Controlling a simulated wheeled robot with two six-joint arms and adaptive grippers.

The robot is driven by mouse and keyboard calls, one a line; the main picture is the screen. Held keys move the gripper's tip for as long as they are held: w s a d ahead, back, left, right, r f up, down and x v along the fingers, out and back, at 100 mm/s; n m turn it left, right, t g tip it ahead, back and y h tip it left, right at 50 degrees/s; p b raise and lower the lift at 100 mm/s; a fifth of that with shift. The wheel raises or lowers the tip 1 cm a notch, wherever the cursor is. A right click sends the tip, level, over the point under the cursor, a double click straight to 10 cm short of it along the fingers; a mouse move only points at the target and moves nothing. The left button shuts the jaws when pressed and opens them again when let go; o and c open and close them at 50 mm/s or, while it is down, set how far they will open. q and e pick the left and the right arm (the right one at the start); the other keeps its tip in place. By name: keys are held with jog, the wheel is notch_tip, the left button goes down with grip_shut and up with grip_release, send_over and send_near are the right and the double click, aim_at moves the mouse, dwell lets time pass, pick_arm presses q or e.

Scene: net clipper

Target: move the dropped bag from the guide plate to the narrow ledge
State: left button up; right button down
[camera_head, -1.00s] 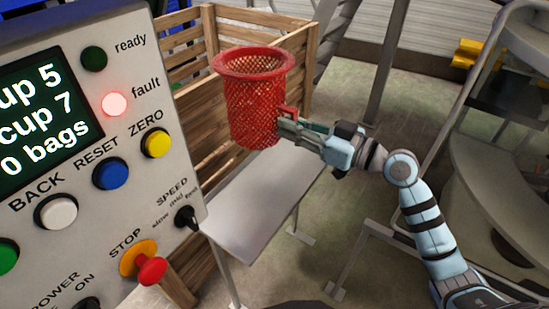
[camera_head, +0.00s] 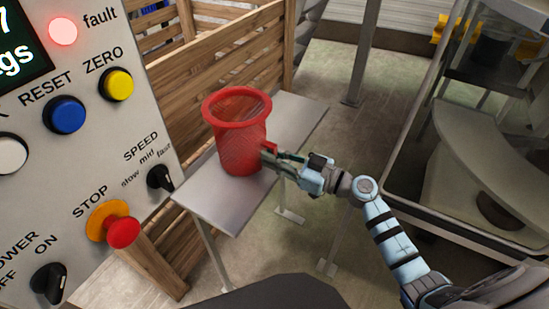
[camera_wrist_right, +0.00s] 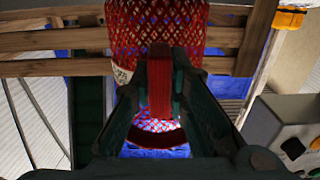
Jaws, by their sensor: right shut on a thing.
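The bag is a red mesh tube with a wide red rim (camera_head: 238,125). It stands upright over a narrow grey metal ledge (camera_head: 205,198); I cannot tell whether its bottom touches. My right gripper (camera_head: 272,156) is at the bag's right side, shut on a red tab that sticks out from it. In the right wrist view the red tab (camera_wrist_right: 160,88) sits between the two dark fingers, with the red mesh (camera_wrist_right: 160,25) behind. A curved grey plate (camera_head: 480,165), possibly the guide plate, shows inside the machine at right. My left gripper is not in view.
A wooden slatted crate (camera_head: 215,68) stands directly behind the ledge. A control panel (camera_head: 95,150) with buttons and a lit red fault lamp (camera_head: 63,31) closes off the left. Bare ledge shows beyond and in front of the bag. Open floor (camera_head: 355,140) lies to the right.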

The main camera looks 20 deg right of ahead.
jog(key=shift+w+f, duration=0.1)
jog(key=shift+f, duration=0.1)
jog(key=c, duration=1.6)
grip_release()
jog(key=shift+r, duration=0.1)
jog(key=shift+o, duration=0.2)
jog(key=shift+r, duration=0.15)
jog(key=b+v, duration=0.2)
jog(key=v, duration=1)
jog(key=shift+b, duration=0.4)
